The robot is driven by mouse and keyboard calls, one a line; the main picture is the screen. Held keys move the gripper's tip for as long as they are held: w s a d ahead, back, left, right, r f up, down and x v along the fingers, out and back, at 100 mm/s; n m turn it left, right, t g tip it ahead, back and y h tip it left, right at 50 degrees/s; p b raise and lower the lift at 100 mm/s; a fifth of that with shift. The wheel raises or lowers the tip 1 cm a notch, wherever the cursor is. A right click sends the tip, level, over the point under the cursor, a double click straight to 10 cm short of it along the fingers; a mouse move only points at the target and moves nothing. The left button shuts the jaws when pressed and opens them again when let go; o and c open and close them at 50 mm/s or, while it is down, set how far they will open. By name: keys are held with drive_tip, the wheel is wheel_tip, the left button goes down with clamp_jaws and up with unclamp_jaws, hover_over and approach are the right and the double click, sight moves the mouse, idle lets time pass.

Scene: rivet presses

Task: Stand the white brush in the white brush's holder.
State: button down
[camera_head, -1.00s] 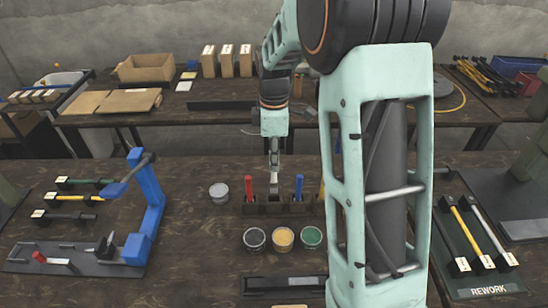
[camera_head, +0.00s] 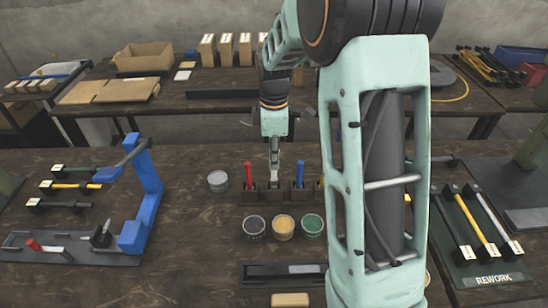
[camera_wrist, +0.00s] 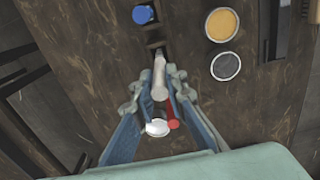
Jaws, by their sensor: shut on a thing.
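My gripper (camera_head: 274,172) points down over the dark brush rack (camera_head: 262,196), between the red brush (camera_head: 249,175) and the blue brush (camera_head: 299,175). In the wrist view my gripper (camera_wrist: 160,90) is shut on the white brush (camera_wrist: 160,72), whose pale handle runs between the fingers toward the rack (camera_wrist: 155,48). The brush's lower end is at the rack, but I cannot tell whether it is seated in a slot. The blue brush top (camera_wrist: 143,14) and red brush (camera_wrist: 173,125) lie on opposite sides of my gripper.
Dark, yellow and green pots (camera_head: 284,227) stand in front of the rack, and a white pot (camera_head: 218,181) left of it. A blue press (camera_head: 147,195) stands at left. A REWORK tray (camera_head: 488,280) with tools lies at right. Bare tabletop lies between press and pots.

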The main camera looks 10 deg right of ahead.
sight(274, 179)
drive_tip(key=shift+f+b, duration=1.1)
drive_tip(key=shift+f, duration=0.6)
idle(0.4)
drive_tip(key=c, duration=1.8)
unclamp_jaws()
drive_tip(key=shift+c, duration=0.2)
drive_tip(key=shift+r, duration=0.1)
